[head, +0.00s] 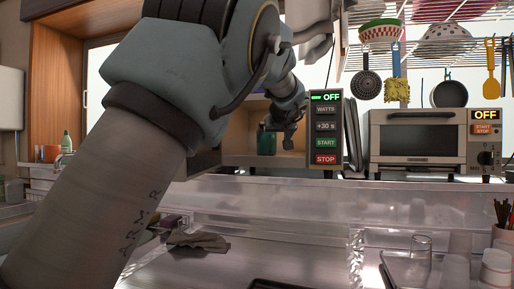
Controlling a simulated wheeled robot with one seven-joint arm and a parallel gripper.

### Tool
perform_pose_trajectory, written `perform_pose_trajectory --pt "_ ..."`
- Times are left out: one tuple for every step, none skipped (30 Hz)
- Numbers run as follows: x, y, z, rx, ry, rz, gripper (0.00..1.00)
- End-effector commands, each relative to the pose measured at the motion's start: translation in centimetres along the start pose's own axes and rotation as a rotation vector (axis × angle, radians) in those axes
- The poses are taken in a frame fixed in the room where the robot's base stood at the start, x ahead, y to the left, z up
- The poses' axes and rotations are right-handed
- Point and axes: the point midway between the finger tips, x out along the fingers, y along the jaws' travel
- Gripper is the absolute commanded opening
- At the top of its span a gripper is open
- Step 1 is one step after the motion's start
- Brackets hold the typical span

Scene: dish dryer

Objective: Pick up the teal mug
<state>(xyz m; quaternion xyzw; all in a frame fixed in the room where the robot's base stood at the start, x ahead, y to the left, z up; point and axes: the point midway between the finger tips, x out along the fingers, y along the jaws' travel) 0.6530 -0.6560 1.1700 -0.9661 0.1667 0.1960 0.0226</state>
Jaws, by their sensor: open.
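A teal mug (266,144) stands inside the open microwave (239,159), on its floor, left of the control panel. My gripper (280,132) reaches in from above and is small and dark in the head view. It is at the mug's upper right and overlaps it in the picture. The jaws are open, with no grip on the mug to be seen. Whether a finger touches the mug is too small to tell. The mug's handle cannot be made out.
The microwave panel (326,131) reads OFF. A toaster oven (418,145) stands to its right. Utensils and a colander (448,40) hang from a wire rack above. Glasses (420,250) stand at lower right. A grey cloth (198,241) lies on the counter. My arm covers much of the left.

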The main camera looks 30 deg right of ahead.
Motion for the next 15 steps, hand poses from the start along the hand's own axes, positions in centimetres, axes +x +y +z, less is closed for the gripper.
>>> perform_pose_trajectory --pt "-0.1 0.2 0.0 0.001 0.002 0.002 1.0" --pt "0.0 0.2 -0.1 0.001 0.003 0.002 1.0" --pt "0.2 0.2 -0.1 0.001 0.003 0.002 1.0" --pt "0.5 0.3 -0.2 0.002 0.003 0.001 1.0" --pt "0.8 0.2 -0.2 0.002 0.003 0.0 1.0" --pt "1.4 0.2 -0.3 0.001 0.003 -0.001 1.0" --pt "1.9 0.2 -0.3 0.001 0.003 0.0 1.0" --pt "2.5 0.1 -0.3 0.001 0.002 -0.002 1.0" --pt "3.1 0.1 -0.3 0.001 0.002 -0.002 1.0" --pt "3.5 0.1 -0.4 0.002 0.003 -0.002 1.0" --pt "4.0 0.2 -0.3 0.002 0.003 -0.001 1.0" --pt "4.5 0.2 -0.4 0.002 0.003 0.0 1.0" --pt "4.8 0.2 -0.4 0.001 0.003 0.0 1.0" --pt "5.0 0.2 -0.3 0.001 0.003 0.001 1.0" --pt "5.3 0.2 -0.3 0.001 0.003 0.001 1.0"
